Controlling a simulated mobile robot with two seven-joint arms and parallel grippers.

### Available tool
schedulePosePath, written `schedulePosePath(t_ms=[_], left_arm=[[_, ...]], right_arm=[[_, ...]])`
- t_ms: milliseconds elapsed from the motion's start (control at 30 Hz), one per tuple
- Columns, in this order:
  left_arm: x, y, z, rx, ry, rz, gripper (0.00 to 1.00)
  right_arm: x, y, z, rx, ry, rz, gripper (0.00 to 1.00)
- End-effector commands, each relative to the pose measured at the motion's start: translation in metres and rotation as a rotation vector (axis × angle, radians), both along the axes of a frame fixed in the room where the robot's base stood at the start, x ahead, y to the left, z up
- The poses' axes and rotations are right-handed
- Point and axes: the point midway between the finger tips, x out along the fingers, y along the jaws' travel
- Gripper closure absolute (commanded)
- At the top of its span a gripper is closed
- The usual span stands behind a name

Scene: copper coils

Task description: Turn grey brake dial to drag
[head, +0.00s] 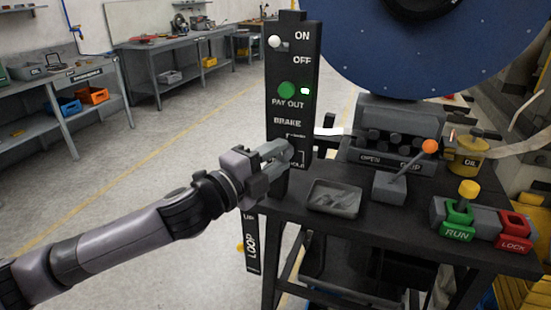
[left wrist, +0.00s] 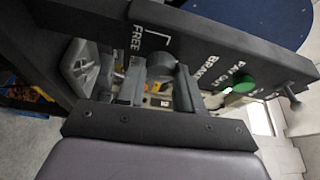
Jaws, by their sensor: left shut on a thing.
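The grey brake dial (left wrist: 160,66) sits on the black control panel (head: 291,65), below the word BRAKE. In the head view my left gripper (head: 284,153) covers most of it. In the left wrist view my left gripper (left wrist: 157,88) has its fingers on either side of the dial and is shut on it. FREE is readable beside the dial there. Other scale words in the head view are small or partly covered, and I cannot tell where the dial points. My right gripper is not in view.
The panel also carries a white-knobbed ON/OFF switch (head: 275,42) and a green PAY OUT button (head: 287,90). A grey tray (head: 334,197), an orange-knobbed lever (head: 412,168), a green RUN block (head: 457,221) and a red LOCK block (head: 515,231) stand on the black bench. A blue reel (head: 430,50) rises behind.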

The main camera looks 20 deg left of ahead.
Motion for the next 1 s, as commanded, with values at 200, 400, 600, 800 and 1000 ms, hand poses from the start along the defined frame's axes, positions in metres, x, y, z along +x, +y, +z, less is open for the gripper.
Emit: schedulePosePath(t_ms=[200, 400, 600, 800, 1000], left_arm=[[0.0, 0.0004, 0.0011, 0.152, -0.004, 0.001, 0.95], [-0.0002, -0.0003, 0.0012, 0.238, -0.006, 0.0, 0.95], [-0.0002, -0.0003, 0.0012, 0.279, -0.006, 0.0, 0.95], [-0.0004, -0.0005, 0.0008, 0.29, -0.005, -0.001, 0.95], [-0.0004, -0.0008, 0.0008, 0.288, -0.006, -0.001, 0.95]], right_arm=[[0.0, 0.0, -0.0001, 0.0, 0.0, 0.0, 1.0], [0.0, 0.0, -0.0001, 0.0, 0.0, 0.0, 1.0], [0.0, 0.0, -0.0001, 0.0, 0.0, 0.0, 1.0], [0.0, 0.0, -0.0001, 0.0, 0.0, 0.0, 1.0], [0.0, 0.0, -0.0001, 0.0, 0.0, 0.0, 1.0]])
